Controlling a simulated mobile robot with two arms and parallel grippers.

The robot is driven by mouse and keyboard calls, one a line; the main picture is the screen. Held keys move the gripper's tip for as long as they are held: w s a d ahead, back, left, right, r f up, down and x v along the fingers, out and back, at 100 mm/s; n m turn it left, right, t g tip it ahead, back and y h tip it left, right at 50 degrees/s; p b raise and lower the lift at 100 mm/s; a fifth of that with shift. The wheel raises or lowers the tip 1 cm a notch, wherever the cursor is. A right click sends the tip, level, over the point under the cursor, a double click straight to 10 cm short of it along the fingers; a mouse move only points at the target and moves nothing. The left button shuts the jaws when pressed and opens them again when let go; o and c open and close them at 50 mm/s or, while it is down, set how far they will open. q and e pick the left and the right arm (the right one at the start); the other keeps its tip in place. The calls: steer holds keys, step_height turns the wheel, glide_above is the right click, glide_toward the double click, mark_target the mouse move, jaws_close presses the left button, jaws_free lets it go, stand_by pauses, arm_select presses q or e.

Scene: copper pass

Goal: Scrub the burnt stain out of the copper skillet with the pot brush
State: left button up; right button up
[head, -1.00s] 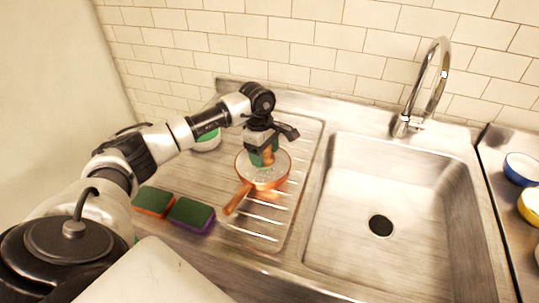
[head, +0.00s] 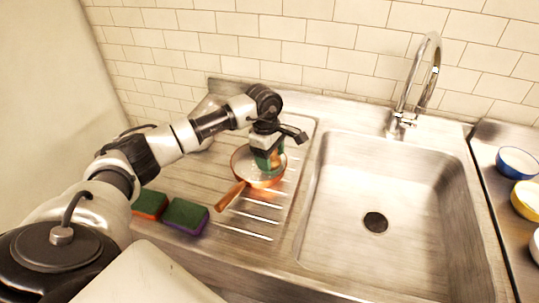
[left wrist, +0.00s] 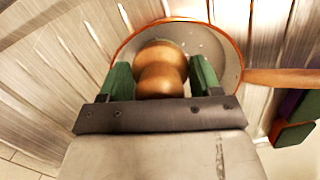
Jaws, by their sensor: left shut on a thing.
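The copper skillet (head: 240,164) sits on the ribbed drainboard, its handle pointing toward the front left. My left gripper (head: 268,158) is over the right part of the pan, pointing down. It is shut on the pot brush, whose rounded wooden knob (left wrist: 161,68) shows between the green fingers in the left wrist view. The brush's lower end is hidden, so I cannot tell whether it touches the pan. The skillet's greyish inside (left wrist: 226,62) shows a few pale specks; I cannot make out a dark stain. My right gripper is out of view.
Two green-topped sponges, one orange (head: 150,205) and one purple (head: 186,216), lie at the drainboard's front left. The empty sink (head: 340,200) and tap (head: 420,85) are to the right. Blue (head: 517,162) and yellow (head: 526,200) bowls stand at the far right.

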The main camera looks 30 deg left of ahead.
arm_select(q)
steer(key=shift+r+p, duration=1.45)
steer(key=shift+r, duration=1.5)
steer(key=shift+r+p, duration=0.7)
steer(key=shift+r, duration=0.85)
steer(key=shift+f, duration=0.1)
